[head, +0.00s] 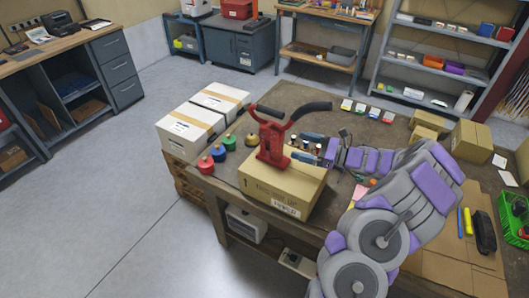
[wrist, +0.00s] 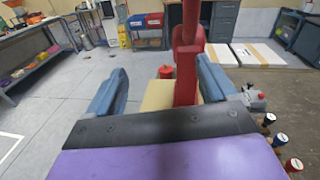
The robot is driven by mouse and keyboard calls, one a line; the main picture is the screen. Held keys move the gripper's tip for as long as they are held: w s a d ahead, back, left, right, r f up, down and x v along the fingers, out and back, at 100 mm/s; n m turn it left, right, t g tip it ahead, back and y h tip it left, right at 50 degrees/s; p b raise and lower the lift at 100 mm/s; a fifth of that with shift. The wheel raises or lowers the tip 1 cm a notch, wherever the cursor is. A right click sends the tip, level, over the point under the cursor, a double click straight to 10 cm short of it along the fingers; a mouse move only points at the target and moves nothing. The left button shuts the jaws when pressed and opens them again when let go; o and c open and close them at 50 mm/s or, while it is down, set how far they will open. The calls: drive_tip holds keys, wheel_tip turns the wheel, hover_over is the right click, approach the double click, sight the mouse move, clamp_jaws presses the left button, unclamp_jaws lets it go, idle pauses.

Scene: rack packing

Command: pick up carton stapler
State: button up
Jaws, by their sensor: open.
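The carton stapler (head: 270,142) is red with dark grips on its handles. It stands upright on top of a closed brown carton (head: 285,188) near the table's front edge. My gripper (head: 308,147) is open at the stapler's right side in the head view. In the wrist view the stapler (wrist: 188,60) rises between the two blue fingers of my gripper (wrist: 165,88), closer to the right finger. I cannot tell whether a finger touches it. The stapler's top is cut off in the wrist view.
Red, blue and green spools (head: 218,153) sit beside the carton's left side. Smaller brown cartons (head: 470,140) and a green crate (head: 513,215) are at the right.

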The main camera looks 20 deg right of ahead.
sight(283, 139)
drive_tip(key=d+f+m+t+h, duration=0.2)
drive_tip(key=d+f+m, duration=0.1)
drive_tip(key=d+f, duration=0.15)
drive_tip(key=b+x, duration=0.1)
drive_tip(key=x, duration=0.2)
drive_tip(key=b+x, duration=0.1)
drive_tip(key=x, duration=0.3)
drive_tip(key=r+b+x, duration=0.1)
drive_tip(key=x, duration=0.3)
drive_tip(key=shift+a+r, duration=0.15)
drive_tip(key=shift+a, duration=0.1)
drive_tip(key=b+x, duration=0.1)
drive_tip(key=x, duration=0.1)
drive_tip(key=b+x, duration=0.1)
drive_tip(key=x, duration=0.1)
drive_tip(key=shift+w+a+f, duration=0.2)
drive_tip(key=shift+a, duration=0.15)
drive_tip(key=shift+w+a+r, duration=0.1)
drive_tip(key=shift+w, duration=0.1)
drive_tip(key=shift+c, duration=0.2)
clamp_jaws()
drive_tip(key=shift+r, duration=0.1)
